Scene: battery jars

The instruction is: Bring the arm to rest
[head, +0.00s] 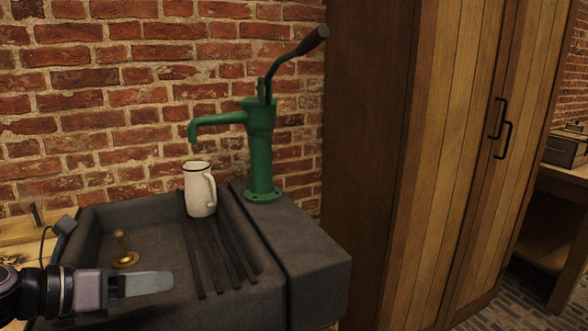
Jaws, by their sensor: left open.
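My left arm comes in at the lower left of the head view. Its gripper (148,284) is over the front left part of a dark stone sink (272,262), with its grey fingers pointing right. The fingers overlap from this angle, and nothing shows held between them. The gripper is apart from the white jug (201,192), which stands upright on the sink's ribbed part under the spout of a green hand pump (260,150). My right gripper is not in view.
A brass plug with a knob (124,252) stands in the basin just beyond my gripper. A tall wooden cupboard (440,150) rises right of the sink. A brick wall (120,100) closes off the back. A wooden bench (560,185) stands at the far right.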

